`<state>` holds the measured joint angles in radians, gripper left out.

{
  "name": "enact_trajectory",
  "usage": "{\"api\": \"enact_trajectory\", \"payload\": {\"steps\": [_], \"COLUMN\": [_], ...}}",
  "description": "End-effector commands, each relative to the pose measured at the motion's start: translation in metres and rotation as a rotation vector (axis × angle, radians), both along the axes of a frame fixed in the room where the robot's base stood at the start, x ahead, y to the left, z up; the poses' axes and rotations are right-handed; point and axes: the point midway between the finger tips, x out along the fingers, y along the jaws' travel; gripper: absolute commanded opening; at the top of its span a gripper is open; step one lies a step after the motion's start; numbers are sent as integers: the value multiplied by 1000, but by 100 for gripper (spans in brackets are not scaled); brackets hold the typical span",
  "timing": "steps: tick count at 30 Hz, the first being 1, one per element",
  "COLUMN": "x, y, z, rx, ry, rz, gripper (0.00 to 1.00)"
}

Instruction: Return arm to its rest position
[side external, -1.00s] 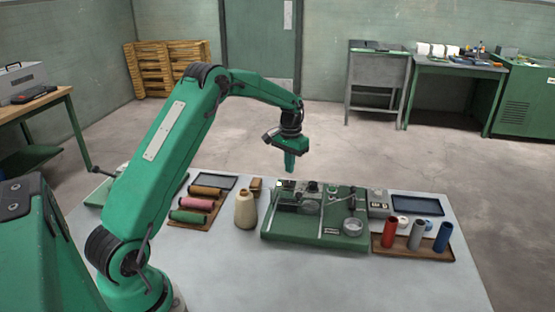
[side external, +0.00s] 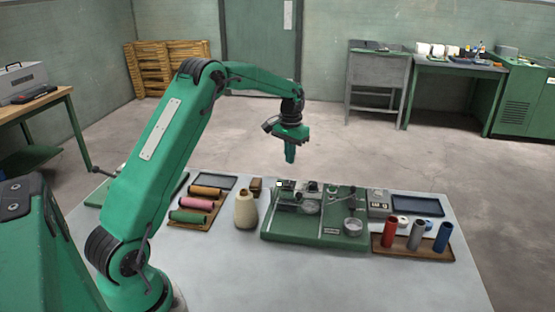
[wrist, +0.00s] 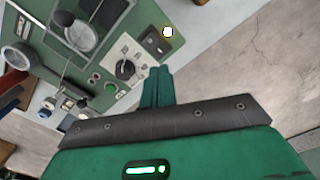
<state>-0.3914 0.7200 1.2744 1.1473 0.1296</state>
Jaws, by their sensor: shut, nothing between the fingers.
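My green gripper (side external: 290,154) hangs in the air above the back edge of the table, pointing down. Its fingers are shut together with nothing between them; the shut fingers also show in the wrist view (wrist: 157,88). Below it stands the green machine (side external: 290,230) with its dials and small fittings. In the wrist view the machine's panel (wrist: 118,50) with a black knob lies beyond the fingers, apart from them. My arm is bent, with its elbow raised high.
A wooden tray (side external: 433,255) with red, grey and blue cylinders is at right. Dark trays (side external: 417,206) lie at the back. The front of the table (side external: 330,285) is clear.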

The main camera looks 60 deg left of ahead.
Motion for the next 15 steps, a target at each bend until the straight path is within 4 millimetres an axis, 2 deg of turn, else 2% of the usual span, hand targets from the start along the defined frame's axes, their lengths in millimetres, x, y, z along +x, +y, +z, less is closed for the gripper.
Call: {"api": "enact_trajectory", "payload": {"steps": [8,15], "x": [-5,-22], "y": [-11,-40], "z": [17,57], "rx": [7,24], "ry": [-19,-65], "rz": [-11,-37], "gripper": [0,0]}}
